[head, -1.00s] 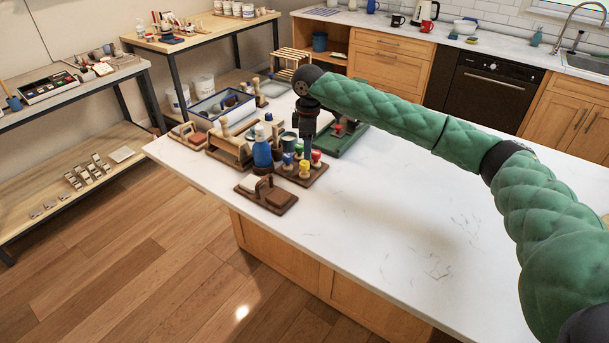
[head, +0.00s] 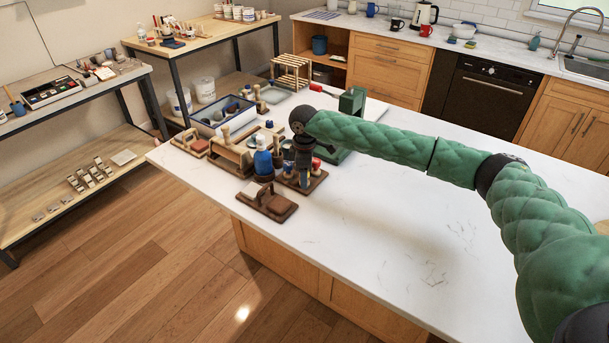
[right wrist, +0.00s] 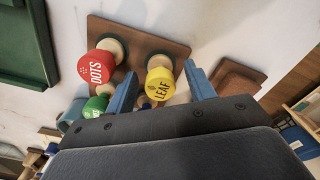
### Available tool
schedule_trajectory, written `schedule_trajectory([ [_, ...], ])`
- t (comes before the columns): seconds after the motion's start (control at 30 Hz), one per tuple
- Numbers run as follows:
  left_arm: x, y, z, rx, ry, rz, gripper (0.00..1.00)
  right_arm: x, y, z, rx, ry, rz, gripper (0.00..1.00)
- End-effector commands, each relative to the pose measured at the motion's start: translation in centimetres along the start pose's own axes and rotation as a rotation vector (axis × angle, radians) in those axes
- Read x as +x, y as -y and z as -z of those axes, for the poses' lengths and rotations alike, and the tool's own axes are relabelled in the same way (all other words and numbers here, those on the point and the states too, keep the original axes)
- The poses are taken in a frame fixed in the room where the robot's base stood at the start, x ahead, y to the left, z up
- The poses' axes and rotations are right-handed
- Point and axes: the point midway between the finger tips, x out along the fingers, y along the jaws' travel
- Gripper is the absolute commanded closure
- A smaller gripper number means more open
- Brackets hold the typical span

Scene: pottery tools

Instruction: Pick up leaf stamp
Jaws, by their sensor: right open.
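The leaf stamp (right wrist: 160,84) has a yellow top marked LEAF and a pale wooden neck. It stands on the brown stamp rack (right wrist: 130,45) in the right wrist view. My right gripper (right wrist: 160,70) is open, with one blue finger on each side of the yellow top and visible gaps to it. In the head view my right gripper (head: 304,176) points down over the rack (head: 316,181) and hides the leaf stamp. My left gripper is in neither view.
A red DOTS stamp (right wrist: 97,67) and a green stamp (right wrist: 95,106) stand close to the left finger. A blue bottle (head: 263,158) and a brown wooden block tool (head: 266,201) are near the rack. The white counter (head: 390,225) is clear to the right.

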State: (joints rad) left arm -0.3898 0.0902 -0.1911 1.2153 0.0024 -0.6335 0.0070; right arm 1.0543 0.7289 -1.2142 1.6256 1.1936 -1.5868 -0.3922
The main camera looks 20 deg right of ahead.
Motion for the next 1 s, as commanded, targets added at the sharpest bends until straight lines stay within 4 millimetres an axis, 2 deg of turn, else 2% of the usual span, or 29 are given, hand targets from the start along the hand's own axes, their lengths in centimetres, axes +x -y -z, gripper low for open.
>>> schedule_trajectory([
  [0.33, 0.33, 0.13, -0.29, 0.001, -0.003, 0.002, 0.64, 0.42, 0.0, 0.0, 0.0, 0.0, 0.0, 0.48],
  [0.57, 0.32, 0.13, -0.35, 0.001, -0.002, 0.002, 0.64, 0.39, -0.01, 0.0, 0.0, 0.0, 0.0, 0.93],
  [1.0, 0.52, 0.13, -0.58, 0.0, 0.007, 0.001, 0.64, 0.12, -0.03, 0.03, 0.0, -0.001, -0.001, 0.93],
])
